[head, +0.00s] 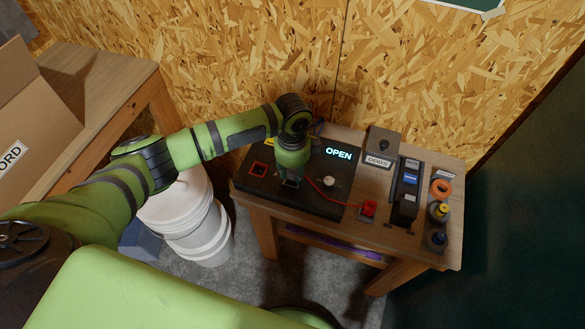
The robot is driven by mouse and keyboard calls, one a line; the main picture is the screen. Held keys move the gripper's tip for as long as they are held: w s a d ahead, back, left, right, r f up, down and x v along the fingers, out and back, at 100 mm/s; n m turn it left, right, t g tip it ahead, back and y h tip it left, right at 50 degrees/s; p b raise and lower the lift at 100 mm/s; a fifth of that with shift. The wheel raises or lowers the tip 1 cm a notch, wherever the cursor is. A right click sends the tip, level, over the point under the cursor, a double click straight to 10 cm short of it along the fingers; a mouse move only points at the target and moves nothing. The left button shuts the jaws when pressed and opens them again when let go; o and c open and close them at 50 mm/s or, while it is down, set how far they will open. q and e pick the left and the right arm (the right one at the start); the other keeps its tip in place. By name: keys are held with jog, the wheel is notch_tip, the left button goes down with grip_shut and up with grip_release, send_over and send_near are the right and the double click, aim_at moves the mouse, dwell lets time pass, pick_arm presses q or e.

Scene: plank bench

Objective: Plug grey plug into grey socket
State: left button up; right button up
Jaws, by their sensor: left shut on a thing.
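My left gripper (289,183) reaches in from the left and points down over the black panel (322,205) on the small bench. It is shut on a small greyish thing, taken as the grey plug, mostly hidden by the fingers. The arm and gripper cover the middle of the panel, and I cannot make out the grey socket there. A red-outlined square socket (258,169) shows left of the gripper. A red cable (325,194) runs from beside the gripper to a red plug (368,207) at the panel's right. My right gripper is out of view.
The panel has a lit OPEN display (339,154) and a pale knob (329,182). Right of it stand a labelled grey box (382,143), a black-and-blue device (406,191) and an orange ring (441,188). White buckets (200,230) stand left of the bench (448,250). A chipboard wall rises behind.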

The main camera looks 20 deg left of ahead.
pick_arm(q)
jog(key=shift+f+b, duration=0.45)
jog(key=shift+f, duration=0.55)
jog(key=o, duration=1.2)
notch_tip(320, 180, up, 12)
jog(key=shift+s, duration=0.1)
